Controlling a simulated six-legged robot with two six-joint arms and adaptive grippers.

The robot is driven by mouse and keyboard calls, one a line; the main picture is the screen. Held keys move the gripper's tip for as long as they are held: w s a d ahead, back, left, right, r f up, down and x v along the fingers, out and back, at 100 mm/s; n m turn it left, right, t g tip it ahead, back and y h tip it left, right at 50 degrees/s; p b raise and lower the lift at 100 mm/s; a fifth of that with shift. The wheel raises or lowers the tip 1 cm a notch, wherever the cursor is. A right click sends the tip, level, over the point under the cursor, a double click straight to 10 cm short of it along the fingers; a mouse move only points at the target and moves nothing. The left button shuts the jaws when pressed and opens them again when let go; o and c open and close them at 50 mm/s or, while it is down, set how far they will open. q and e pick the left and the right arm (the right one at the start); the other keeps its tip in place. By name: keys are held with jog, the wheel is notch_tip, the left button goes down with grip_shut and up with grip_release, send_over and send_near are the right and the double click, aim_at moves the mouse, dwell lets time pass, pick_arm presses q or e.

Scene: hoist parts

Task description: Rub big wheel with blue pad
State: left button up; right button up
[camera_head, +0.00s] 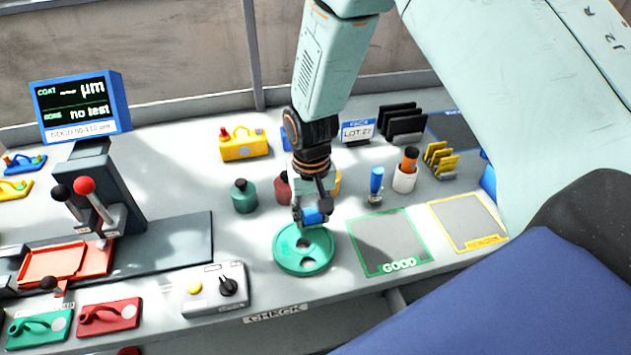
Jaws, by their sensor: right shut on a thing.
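The big wheel (291,260) is a green disc with holes, lying flat on the grey bench in the middle of the head view. My right gripper (313,216) hangs over the wheel's far edge, pointing down. It is shut on the blue pad (315,215), which shows between the fingers just above or at the wheel's top. I cannot tell whether the pad touches the wheel. My left gripper is not in view.
Green (244,196) and red (282,187) bottles stand just behind the wheel. The GOOD square (385,243) is empty to the right. A control box (215,289) and a gauge with a screen (80,106) stand left. A white cup (404,178) stands back right.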

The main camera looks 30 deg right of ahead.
notch_tip(320, 180, up, 3)
jog(key=shift+d+r+p, duration=0.1)
jog(key=shift+r+p, duration=0.1)
jog(key=shift+p, duration=0.9)
jog(key=r+p, duration=0.3)
jog(key=shift+w+a, duration=0.15)
jog(key=shift+a, duration=0.1)
jog(key=shift+d+r+p, duration=0.1)
jog(key=shift+r+p, duration=0.2)
jog(key=shift+p, duration=0.05)
jog(key=shift+d+r, duration=0.15)
jog(key=shift+r, duration=0.05)
jog(key=shift+f, duration=0.1)
